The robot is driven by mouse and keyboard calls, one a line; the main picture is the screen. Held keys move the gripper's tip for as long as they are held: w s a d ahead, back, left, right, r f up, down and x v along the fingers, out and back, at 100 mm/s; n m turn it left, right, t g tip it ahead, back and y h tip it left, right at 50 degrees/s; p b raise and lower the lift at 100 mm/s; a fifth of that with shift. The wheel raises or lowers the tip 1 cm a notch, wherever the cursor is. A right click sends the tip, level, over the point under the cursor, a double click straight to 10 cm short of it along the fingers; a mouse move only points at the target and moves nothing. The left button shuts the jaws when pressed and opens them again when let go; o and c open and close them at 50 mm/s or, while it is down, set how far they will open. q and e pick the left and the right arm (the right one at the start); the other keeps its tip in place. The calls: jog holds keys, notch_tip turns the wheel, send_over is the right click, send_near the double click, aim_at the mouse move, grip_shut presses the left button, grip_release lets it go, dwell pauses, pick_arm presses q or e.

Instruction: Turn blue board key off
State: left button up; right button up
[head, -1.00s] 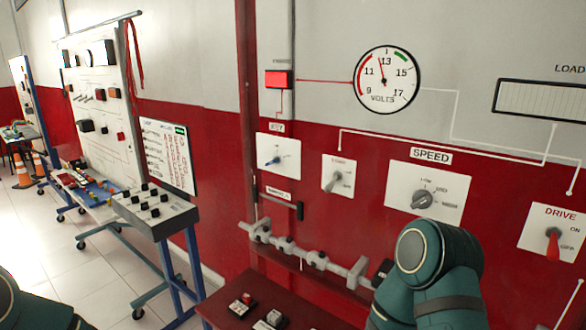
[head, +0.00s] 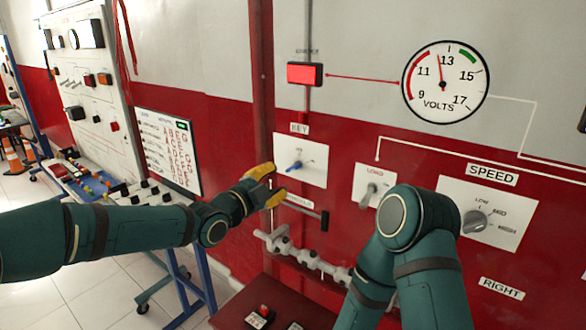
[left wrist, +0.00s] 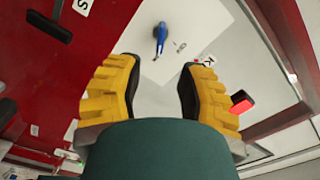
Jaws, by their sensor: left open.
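The blue key (head: 296,165) sits on a white plate (head: 316,172) under the KEY label on the red wall panel. In the left wrist view the blue key (left wrist: 160,36) shows beyond the fingertips, between them and near the top, on its white plate (left wrist: 196,22). My left gripper (head: 268,186) has yellow fingers, is open and empty, and is just left of and below the key plate, apart from the key. My right arm (head: 405,250) stands in front of the panel at the lower right; its gripper is not in view.
A red lamp (head: 305,74) and a voltmeter (head: 445,82) are above. A LOAD switch (head: 369,194) and a SPEED knob (head: 475,221) are to the right. A grey pipe assembly (head: 300,256) and a dark red table (head: 285,298) lie below. A blue-legged stand (head: 190,290) is at left.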

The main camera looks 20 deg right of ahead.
aim_at(291, 170)
pick_arm(q)
jog(key=x, duration=0.8)
jog(key=shift+w+p, duration=0.1)
jog(key=shift+p, duration=0.25)
jog(key=shift+c, duration=0.3)
grip_shut()
